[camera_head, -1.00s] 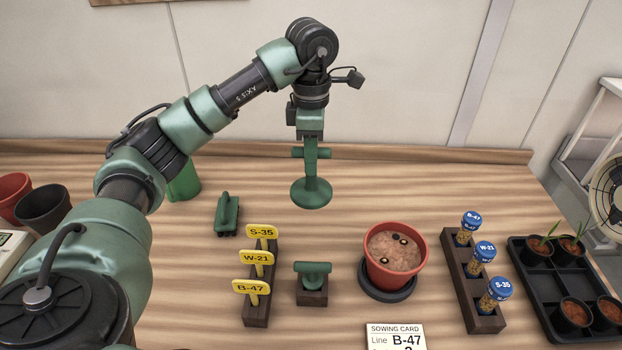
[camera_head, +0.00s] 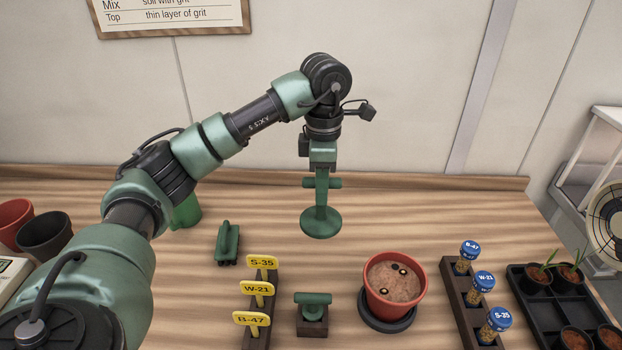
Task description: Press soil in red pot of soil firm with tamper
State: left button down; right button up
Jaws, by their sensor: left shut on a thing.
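The red pot of soil (camera_head: 372,306) stands on a dark saucer (camera_head: 389,324) right of centre. Its brown soil (camera_head: 392,280) shows several small dark holes, some with a pale spot. My left gripper (camera_head: 322,171) points down and is shut on the green tamper (camera_head: 321,221). The tamper hangs upright, its round disc lowest, behind and left of the red pot and apart from it. My right gripper is not in view.
A rack of yellow labels (camera_head: 262,303) and a small green-handled tool in a block (camera_head: 313,314) stand left of the pot. A rack of blue-capped vials (camera_head: 470,300) and a black tray (camera_head: 545,310) are to the right. A green brush-like tool (camera_head: 228,243) lies behind the labels.

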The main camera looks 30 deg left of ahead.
pick_arm(q)
jog(key=w+d+p, duration=0.1)
jog(key=d+p, duration=1.1)
jog(key=d, duration=0.7)
notch_tip(320, 180, down, 8)
jog(key=b, duration=0.3)
jog(key=shift+w, duration=0.2)
jog(key=shift+f+b, duration=0.7)
jog(key=shift+s+a+f+b, duration=0.1)
jog(key=shift+s+f+b, duration=0.15)
jog(key=shift+f+b, duration=0.1)
dwell(1.3)
jog(key=shift+r, duration=0.15)
notch_tip(320, 180, up, 8)
jog(key=p, duration=0.3)
jog(key=shift+w, duration=0.25)
dwell(0.4)
dwell(0.5)
